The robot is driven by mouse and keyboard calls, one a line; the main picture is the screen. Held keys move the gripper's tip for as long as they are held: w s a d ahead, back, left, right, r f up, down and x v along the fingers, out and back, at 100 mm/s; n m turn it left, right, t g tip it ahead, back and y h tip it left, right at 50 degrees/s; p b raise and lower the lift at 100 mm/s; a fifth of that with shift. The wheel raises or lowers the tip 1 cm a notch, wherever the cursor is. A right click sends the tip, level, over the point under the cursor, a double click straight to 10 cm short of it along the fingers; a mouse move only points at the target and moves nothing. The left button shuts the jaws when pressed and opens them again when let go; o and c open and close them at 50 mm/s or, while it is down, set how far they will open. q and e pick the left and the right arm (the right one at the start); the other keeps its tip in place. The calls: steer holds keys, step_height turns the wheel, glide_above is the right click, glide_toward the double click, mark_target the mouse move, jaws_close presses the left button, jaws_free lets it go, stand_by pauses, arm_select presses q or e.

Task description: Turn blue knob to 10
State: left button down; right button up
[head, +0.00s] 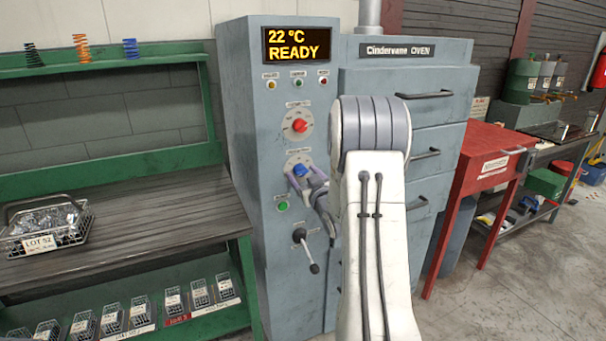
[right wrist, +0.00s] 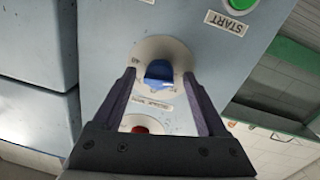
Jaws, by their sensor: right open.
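The blue knob (head: 299,170) sits on a round pale dial on the grey oven's control panel, below the red knob (head: 299,125). My right gripper (head: 303,176) is at the blue knob, its arm hiding part of the oven. In the right wrist view, the blue knob (right wrist: 160,74) stands between the two spread fingertips of the right gripper (right wrist: 159,76), with a visible gap on both sides. The jaws are open and do not hold it. The dial numbers are too small to read surely, so the setting cannot be told. My left gripper is out of view.
The display (head: 297,44) reads 22 °C READY. A green button (head: 282,206) and a black lever (head: 305,250) are below the blue knob. A green workbench (head: 150,254) with a wire basket (head: 72,236) stands left; a red cabinet (head: 487,168) stands right.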

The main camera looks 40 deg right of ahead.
steer(key=shift+w, duration=0.15)
jaws_close()
steer(key=shift+m, duration=0.4)
steer(key=m, duration=0.3)
steer(key=shift+m, duration=0.4)
steer(key=m+p, duration=0.1)
steer(key=m, duration=0.3)
steer(key=shift+m, duration=0.6)
